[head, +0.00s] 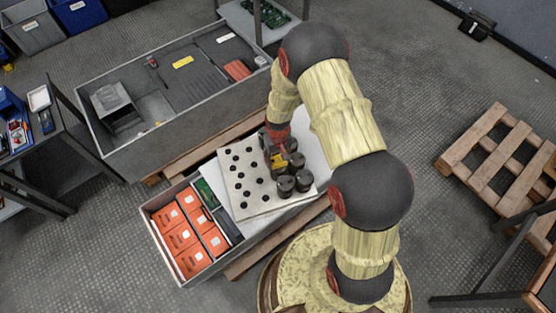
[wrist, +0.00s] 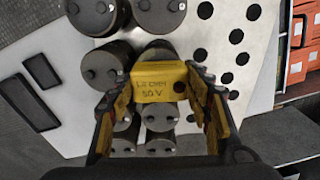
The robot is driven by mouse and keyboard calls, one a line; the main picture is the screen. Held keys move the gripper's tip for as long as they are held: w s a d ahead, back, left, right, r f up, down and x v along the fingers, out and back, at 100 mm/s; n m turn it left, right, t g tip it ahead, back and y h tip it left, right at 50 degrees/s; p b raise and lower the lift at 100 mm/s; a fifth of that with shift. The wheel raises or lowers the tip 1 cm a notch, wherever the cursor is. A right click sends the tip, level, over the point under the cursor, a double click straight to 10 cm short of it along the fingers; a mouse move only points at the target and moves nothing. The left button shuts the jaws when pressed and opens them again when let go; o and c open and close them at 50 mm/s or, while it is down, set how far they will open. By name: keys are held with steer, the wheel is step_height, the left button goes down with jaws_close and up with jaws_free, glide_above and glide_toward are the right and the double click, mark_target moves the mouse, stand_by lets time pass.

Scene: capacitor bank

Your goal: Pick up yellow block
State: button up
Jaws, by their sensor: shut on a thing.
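The yellow block (wrist: 160,84) carries dark printed text, partly readable as "50 V". In the wrist view it sits between the two fingers of my gripper (wrist: 160,78), which is shut on it. In the head view the yellow block (head: 280,161) shows as a small patch under my gripper (head: 275,154). Dark grey cylindrical capacitors (wrist: 103,67) stand around and below it. One capacitor (wrist: 157,50) is directly behind the block and partly hidden. I cannot tell whether the block touches the capacitors.
A larger grey bin (head: 170,140) stands behind. A wooden pallet (head: 497,160) lies on the floor at right. The board's left part is clear.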

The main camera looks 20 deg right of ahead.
mark_target(278, 159)
steer(key=shift+r, duration=0.55)
step_height(278, 159, up, 3)
steer(key=shift+s+f+p, duration=0.15)
steer(key=shift+f+p, duration=0.05)
steer(key=shift+p, duration=0.75)
steer(key=s+r+p, duration=0.5)
steer(key=s+r, duration=0.4)
steer(key=s, duration=0.4)
steer(key=shift+s, duration=0.35)
